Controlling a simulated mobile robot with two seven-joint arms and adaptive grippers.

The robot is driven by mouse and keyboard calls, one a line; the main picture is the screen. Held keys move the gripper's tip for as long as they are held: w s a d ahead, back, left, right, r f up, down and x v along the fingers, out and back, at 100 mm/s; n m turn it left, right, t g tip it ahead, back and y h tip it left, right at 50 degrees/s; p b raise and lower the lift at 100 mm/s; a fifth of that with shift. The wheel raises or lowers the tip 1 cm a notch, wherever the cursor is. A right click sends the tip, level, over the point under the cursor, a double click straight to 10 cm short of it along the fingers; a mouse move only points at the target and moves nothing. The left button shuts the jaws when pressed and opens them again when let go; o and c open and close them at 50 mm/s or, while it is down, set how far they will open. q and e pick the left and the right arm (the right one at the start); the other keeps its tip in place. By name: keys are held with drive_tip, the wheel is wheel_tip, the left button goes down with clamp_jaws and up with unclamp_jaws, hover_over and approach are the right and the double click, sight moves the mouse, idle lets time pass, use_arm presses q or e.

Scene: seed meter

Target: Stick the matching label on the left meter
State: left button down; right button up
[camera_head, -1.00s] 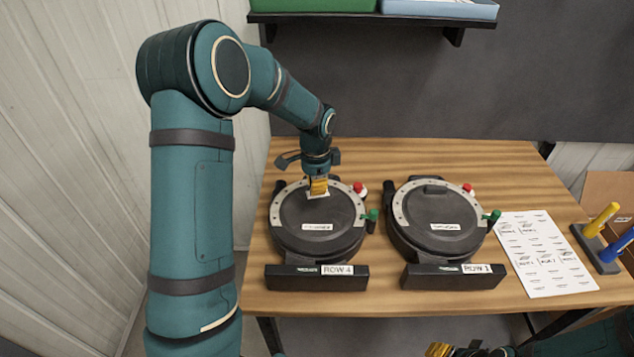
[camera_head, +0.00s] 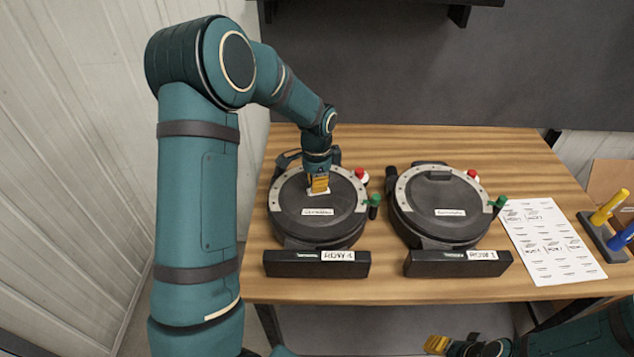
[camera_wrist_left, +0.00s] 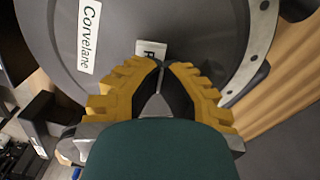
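The left meter (camera_head: 290,228) is a round black hopper with a pale flange, a white name strip on its lid (camera_head: 317,212) and a front bar reading ROW 4 (camera_head: 338,256). My left gripper (camera_head: 318,188) is over the lid, behind the name strip, with its yellow fingertips together on a small white label (camera_head: 314,194). In the left wrist view the label (camera_wrist_left: 150,48) shows an "R", the rest hidden by the fingers; the name strip (camera_wrist_left: 88,38) reads "Corvelane". I cannot tell whether the label touches the lid. My right gripper (camera_head: 437,344) is low at the bottom edge.
The right meter (camera_head: 410,215), marked ROW 1, stands beside the left one. A white label sheet (camera_head: 552,262) lies to its right, near a dark holder with yellow and blue handles (camera_head: 608,242). Red and green knobs stick out at the meters' right sides. The wooden table is clear behind them.

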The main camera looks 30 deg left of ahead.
use_arm(q)
drive_tip(key=shift+f+b, duration=0.35)
drive_tip(key=shift+f, duration=0.15)
idle(0.7)
idle(0.3)
drive_tip(key=c, duration=1.1)
unclamp_jaws()
drive_tip(key=shift+o, duration=0.2)
drive_tip(key=shift+r+p, duration=2.5)
drive_tip(key=shift+r, duration=1.05)
